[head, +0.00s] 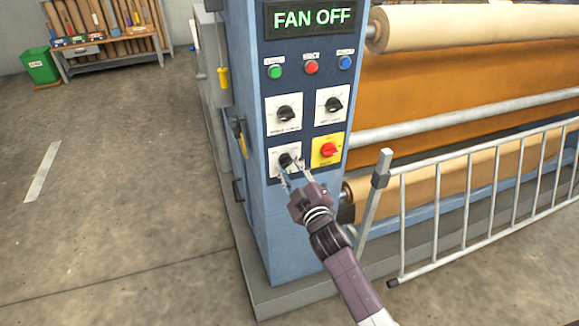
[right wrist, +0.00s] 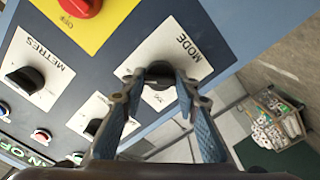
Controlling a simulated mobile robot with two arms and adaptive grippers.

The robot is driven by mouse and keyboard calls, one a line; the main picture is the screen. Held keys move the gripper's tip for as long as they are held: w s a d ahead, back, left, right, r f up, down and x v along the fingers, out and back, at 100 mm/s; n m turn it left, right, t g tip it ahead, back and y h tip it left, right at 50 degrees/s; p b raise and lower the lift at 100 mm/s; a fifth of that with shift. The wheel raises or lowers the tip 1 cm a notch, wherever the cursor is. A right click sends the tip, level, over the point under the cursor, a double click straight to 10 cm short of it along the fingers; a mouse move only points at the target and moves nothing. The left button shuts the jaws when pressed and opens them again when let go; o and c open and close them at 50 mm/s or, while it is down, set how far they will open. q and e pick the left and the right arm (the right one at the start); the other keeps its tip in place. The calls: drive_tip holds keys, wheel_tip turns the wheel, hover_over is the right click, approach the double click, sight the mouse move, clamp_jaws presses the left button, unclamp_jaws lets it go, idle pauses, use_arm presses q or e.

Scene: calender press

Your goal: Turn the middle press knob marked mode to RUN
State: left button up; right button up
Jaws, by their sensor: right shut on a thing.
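The mode knob (head: 286,160) is black, on a white plate at the lower left of the blue press panel (head: 300,205). In the right wrist view the plate reads MODE and the knob (right wrist: 160,74) sits between my fingertips. My right gripper (head: 287,169) is shut on this knob; its fingertips also show in the right wrist view (right wrist: 160,88). The fingers cover part of the plate, so the knob's pointer and the RUN mark cannot be read. The display (head: 311,17) reads FAN OFF. My left gripper is not in view.
A red knob on a yellow plate (head: 328,150) sits just right of the mode knob. Two black knobs (head: 285,113) (head: 333,105) are above, with green, red and blue buttons over them. A metal railing (head: 470,210) stands to the right. The floor at left is clear.

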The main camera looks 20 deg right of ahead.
drive_tip(key=shift+f, duration=0.1)
drive_tip(key=o, duration=1.2)
drive_tip(key=s, duration=1.2)
drive_tip(key=shift+d, duration=0.25)
drive_tip(key=s+f+m+g, duration=0.1)
drive_tip(key=s+f+g, duration=0.25)
drive_tip(key=f, duration=0.85)
drive_tip(key=s+f+m+g, duration=0.15)
drive_tip(key=s+f, duration=0.35)
drive_tip(key=f, duration=0.8)
drive_tip(key=s+f+m+g, duration=0.1)
drive_tip(key=s+f+g, duration=0.25)
drive_tip(key=f, duration=0.85)
drive_tip(key=s+d+f+m+g, duration=0.1)
drive_tip(key=s+f+g, duration=0.1)
drive_tip(key=s+f, duration=0.5)
drive_tip(key=s+f+m+g, duration=0.1)
drive_tip(key=s+f+g, duration=0.2)
drive_tip(key=s, duration=1.4)
drive_tip(key=s+d+f+m+g, duration=0.1)
drive_tip(key=s+f+g, duration=0.2)
drive_tip(key=s+f, duration=0.7)
drive_tip(key=shift+s+d+f+g+h, duration=0.15)
drive_tip(key=shift+s+d+f, duration=0.05)
drive_tip(key=shift+s, duration=0.25)
drive_tip(key=shift+s+d+f+g+h, duration=0.1)
drive_tip(key=shift+s+d+f+h, duration=0.05)
drive_tip(key=shift+s, duration=0.3)
